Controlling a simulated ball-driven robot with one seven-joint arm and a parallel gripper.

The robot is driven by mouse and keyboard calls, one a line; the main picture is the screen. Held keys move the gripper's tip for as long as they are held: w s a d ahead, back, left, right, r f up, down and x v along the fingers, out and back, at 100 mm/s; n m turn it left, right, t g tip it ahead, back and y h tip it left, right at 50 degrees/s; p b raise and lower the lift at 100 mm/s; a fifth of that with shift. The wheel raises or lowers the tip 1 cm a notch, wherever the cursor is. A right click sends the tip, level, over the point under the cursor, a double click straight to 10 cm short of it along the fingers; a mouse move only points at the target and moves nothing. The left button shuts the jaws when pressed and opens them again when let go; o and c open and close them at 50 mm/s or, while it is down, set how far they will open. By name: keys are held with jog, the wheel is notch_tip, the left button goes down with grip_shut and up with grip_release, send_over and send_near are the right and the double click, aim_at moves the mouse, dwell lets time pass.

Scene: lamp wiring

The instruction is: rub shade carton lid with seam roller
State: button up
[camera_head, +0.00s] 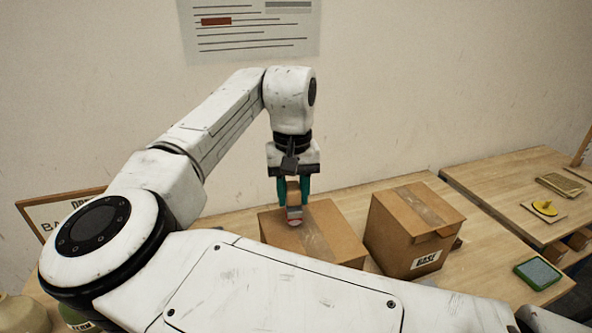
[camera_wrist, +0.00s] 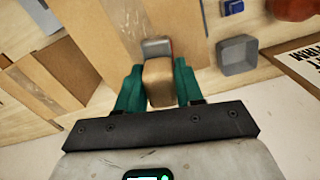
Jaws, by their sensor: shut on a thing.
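My gripper (camera_head: 293,190) has teal fingers pointing down and is shut on the seam roller (camera_head: 294,214), a light wooden handle with a grey and red end. In the wrist view the seam roller (camera_wrist: 158,82) stands between the fingers (camera_wrist: 157,85), its grey end away from the wrist. The roller's end is at the top of a closed brown carton (camera_head: 336,232) with a tape strip along its lid. I cannot tell whether it touches or hovers just above. The carton's own label is not visible; it also shows in the wrist view (camera_wrist: 98,25).
A second carton (camera_head: 395,235), labelled BASE, stands close on the right. A green-framed pad (camera_head: 538,273) lies near the front edge. A further table holds a yellow item (camera_head: 544,207).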

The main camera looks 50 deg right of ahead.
jog(key=shift+s+d+r, duration=0.1)
jog(key=shift+d+r, duration=0.1)
jog(key=shift+r, duration=0.75)
jog(key=shift+a+r, duration=0.15)
jog(key=shift+r, duration=2.3)
